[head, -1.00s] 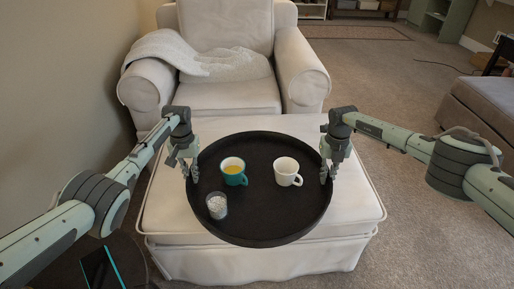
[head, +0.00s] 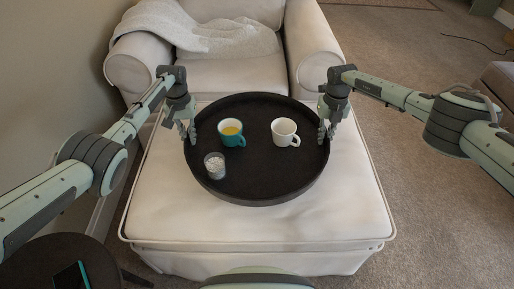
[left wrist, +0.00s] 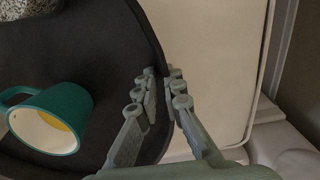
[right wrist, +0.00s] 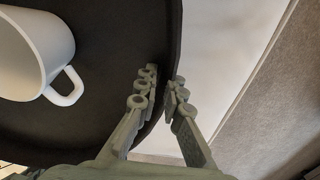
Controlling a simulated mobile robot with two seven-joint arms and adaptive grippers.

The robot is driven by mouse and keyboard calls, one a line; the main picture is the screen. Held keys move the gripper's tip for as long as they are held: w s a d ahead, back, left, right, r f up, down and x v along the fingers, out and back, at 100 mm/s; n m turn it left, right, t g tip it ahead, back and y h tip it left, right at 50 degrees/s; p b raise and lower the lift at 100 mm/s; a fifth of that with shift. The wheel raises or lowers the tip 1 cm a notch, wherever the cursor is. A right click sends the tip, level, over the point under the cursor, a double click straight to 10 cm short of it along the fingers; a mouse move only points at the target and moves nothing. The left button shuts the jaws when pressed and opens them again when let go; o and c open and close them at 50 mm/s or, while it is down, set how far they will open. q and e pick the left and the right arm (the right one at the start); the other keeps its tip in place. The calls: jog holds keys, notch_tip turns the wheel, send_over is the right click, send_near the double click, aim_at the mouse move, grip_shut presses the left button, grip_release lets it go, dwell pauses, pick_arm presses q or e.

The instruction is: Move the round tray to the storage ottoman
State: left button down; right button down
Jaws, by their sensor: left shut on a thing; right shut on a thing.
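The round black tray (head: 262,184) is over the cream storage ottoman (head: 255,235). I cannot tell whether it touches the top. On it stand a teal mug with yellow drink (head: 231,133), a white mug (head: 285,132) and a small speckled cup (head: 215,166), all upright. My left gripper (head: 188,134) is shut on the tray's left rim; in the left wrist view its fingers (left wrist: 160,95) straddle the rim. My right gripper (head: 326,132) is shut on the right rim; in the right wrist view its fingers (right wrist: 162,90) straddle it too.
A cream armchair (head: 230,75) with a white throw (head: 200,32) stands right behind the ottoman. A dark round side table (head: 50,265) is at the lower left. Carpet (head: 430,220) lies open at the right.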

pick_arm(q)
jog(key=shift+w+a, duration=0.2)
jog(key=shift+w, duration=0.2)
pick_arm(e)
jog(key=shift+w+d, duration=0.25)
jog(key=shift+w, duration=0.15)
pick_arm(q)
jog(key=shift+r, duration=0.1)
pick_arm(e)
jog(key=shift+r, duration=0.1)
pick_arm(q)
jog(key=shift+f+b, duration=0.2)
jog(key=shift+b, duration=0.15)
pick_arm(e)
jog(key=shift+f, duration=0.2)
